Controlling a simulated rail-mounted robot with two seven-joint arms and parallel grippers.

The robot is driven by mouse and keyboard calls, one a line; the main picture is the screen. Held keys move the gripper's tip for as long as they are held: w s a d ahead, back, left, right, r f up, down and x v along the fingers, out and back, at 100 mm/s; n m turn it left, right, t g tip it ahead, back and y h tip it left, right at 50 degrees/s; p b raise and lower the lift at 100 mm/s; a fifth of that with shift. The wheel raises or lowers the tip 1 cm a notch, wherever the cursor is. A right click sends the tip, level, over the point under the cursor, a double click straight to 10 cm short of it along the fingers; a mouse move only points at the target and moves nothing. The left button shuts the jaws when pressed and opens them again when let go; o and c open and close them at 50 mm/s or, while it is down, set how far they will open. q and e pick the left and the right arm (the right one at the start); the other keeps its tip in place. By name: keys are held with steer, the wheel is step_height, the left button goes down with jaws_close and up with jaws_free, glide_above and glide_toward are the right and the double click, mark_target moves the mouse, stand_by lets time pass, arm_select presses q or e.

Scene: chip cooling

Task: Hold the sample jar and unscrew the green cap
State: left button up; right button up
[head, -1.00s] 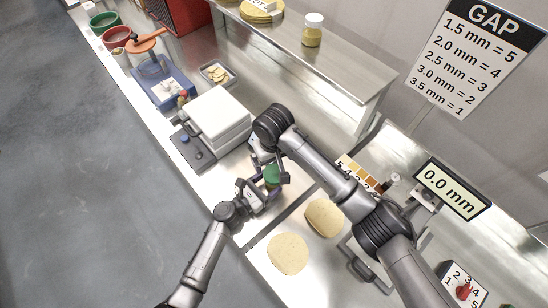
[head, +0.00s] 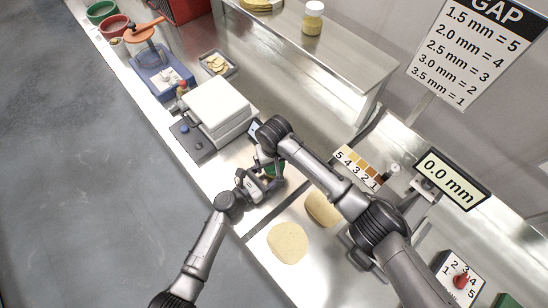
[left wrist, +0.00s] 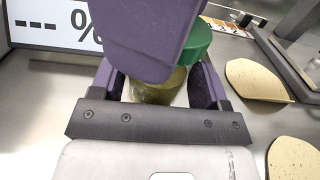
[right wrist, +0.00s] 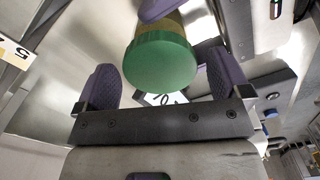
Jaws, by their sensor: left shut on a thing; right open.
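The sample jar (left wrist: 158,92) has a yellowish body and a green cap (right wrist: 160,62). My left gripper (left wrist: 160,85) is shut on the jar's body, one finger on each side, at the counter. My right gripper (right wrist: 160,85) is open, with the cap between and just beyond its purple fingers; I cannot tell whether either finger touches it. In the head view a little of the green cap (head: 279,170) shows beneath the right arm, which hides most of the jar. The cap sits on the jar.
A white-lidded device (head: 219,107) stands left of the jar. Two round flat slices lie on the counter, one at the front (head: 288,243) and one (head: 322,208) partly under my right arm. A display reading 0.0 mm (head: 452,180) stands at the right. Another jar (head: 312,18) is on the shelf.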

steer(key=shift+f, duration=0.1)
steer(key=c, duration=0.9)
steer(key=n, duration=0.3)
steer(key=shift+c, duration=0.2)
steer(key=shift+r, duration=0.4)
steer(key=shift+r, duration=0.75)
steer(key=shift+r, duration=2)
arm_select(q)
steer(key=o, duration=1.8)
